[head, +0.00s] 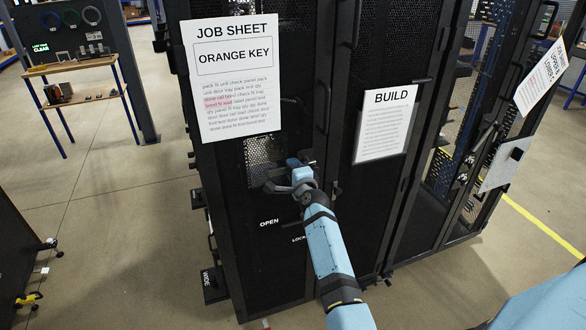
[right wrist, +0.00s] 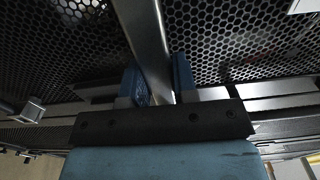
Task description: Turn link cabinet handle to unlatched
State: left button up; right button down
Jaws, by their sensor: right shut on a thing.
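The cabinet handle is a flat grey metal bar (right wrist: 147,38) in the right wrist view. It runs between the two blue fingers of my right gripper (right wrist: 161,86), which is shut on it. In the head view my right gripper (head: 292,175) is at the front of the black cabinet door (head: 270,262), above the white OPEN label (head: 269,222) and a partly hidden LOCK label (head: 298,239). The gripper and arm cover much of the handle there, so its exact angle is hard to tell. My left gripper is not in view.
A job sheet reading ORANGE KEY (head: 236,80) hangs above the gripper, and a BUILD sheet (head: 385,125) is on the neighbouring door. More racks stand at the right. A wooden bench (head: 75,68) is far left, with clear floor between.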

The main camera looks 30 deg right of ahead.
dwell(0.3)
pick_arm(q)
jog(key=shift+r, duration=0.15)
pick_arm(e)
jog(key=c, duration=0.9)
grip_release()
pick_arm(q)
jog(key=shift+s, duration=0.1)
pick_arm(e)
jog(key=shift+s, duration=0.1)
